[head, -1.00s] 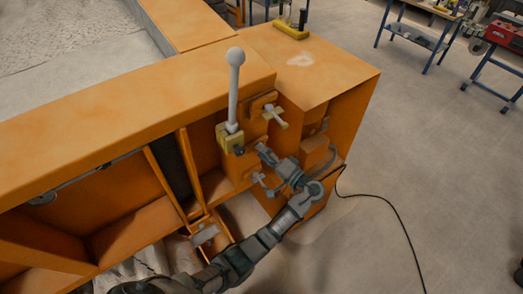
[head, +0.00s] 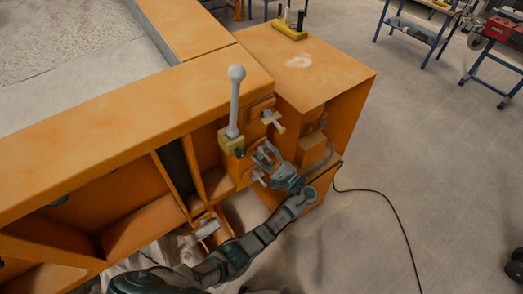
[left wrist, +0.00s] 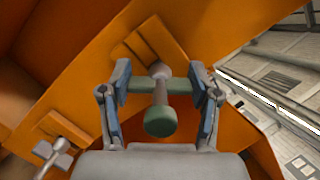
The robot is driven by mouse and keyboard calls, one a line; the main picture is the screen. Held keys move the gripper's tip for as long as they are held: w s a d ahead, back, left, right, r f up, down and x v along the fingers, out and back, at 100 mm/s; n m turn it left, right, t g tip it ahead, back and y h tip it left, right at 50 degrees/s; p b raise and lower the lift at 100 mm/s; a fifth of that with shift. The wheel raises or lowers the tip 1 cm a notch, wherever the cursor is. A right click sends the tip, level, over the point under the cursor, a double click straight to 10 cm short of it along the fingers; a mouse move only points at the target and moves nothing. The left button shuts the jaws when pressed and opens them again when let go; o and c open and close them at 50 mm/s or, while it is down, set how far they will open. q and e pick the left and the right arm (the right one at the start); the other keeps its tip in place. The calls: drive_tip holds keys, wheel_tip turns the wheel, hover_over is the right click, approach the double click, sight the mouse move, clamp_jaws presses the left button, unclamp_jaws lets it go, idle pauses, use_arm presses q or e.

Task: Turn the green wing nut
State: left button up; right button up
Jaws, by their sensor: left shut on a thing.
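The green wing nut (left wrist: 160,120) shows in the left wrist view as a dull green T-shaped piece with a crossbar and a rounded end. It sits on a pale shaft from an orange plate (left wrist: 148,42). My left gripper (left wrist: 160,88) has one finger at each end of the crossbar and is shut on it. In the head view my left gripper (head: 264,156) is against the orange machine's side, and its fingers mostly hide the nut. My right gripper cannot be made out.
Pale T-handles sit above (head: 272,121) and below (head: 258,178) my left gripper. A grey lever with a ball top (head: 235,100) stands on a yellow block beside it. The orange frame (head: 130,95) borders the sandbed. A black cable (head: 385,205) lies on the floor.

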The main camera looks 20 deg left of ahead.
use_arm(q)
drive_tip(key=m, duration=0.2)
drive_tip(key=m+t, duration=0.1)
drive_tip(key=m, duration=0.1)
drive_tip(key=shift+d+f+m+p, duration=0.15)
drive_tip(key=shift+f+m+p, duration=0.15)
drive_tip(key=shift+f, duration=0.1)
drive_tip(key=shift+m+t+h, duration=0.3)
drive_tip(key=shift+m+t, duration=0.3)
drive_tip(key=shift+m, duration=2.1)
drive_tip(key=o, duration=1)
drive_tip(key=shift+o, duration=0.8)
drive_tip(key=shift+w+r, duration=0.1)
drive_tip(key=shift+d, duration=0.1)
drive_tip(key=shift+r, duration=0.1)
